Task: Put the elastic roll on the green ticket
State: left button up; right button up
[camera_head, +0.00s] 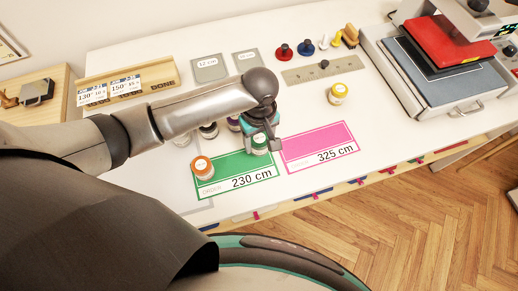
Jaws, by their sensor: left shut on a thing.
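The green ticket (237,172), marked 230 cm, lies on the white table. My left gripper (262,145) points down over the ticket's upper right corner. It is shut on a small elastic roll (259,142) with a green and white look, partly hidden by the fingers. I cannot tell whether this roll touches the ticket. My right gripper is out of view.
A pink ticket (320,145), marked 325 cm, lies right of the green one. Several rolls (209,131) stand behind my arm, partly hidden. A yellow roll (338,92) stands behind the pink ticket near a metal ruler (320,69). A press (440,90) fills the right.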

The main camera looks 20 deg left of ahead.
aim_at(259, 138)
pick_arm(q)
notch_tip(259, 138, down, 5)
jog(key=shift+r+b, duration=0.1)
jog(key=shift+b, duration=0.35)
jog(key=shift+f, duration=0.25)
jog(key=o, duration=1.4)
jog(key=shift+c, duration=0.2)
jog(key=shift+r, duration=0.15)
notch_tip(259, 138, up, 12)
jog(key=shift+r+p, duration=0.1)
jog(key=shift+p, duration=1.05)
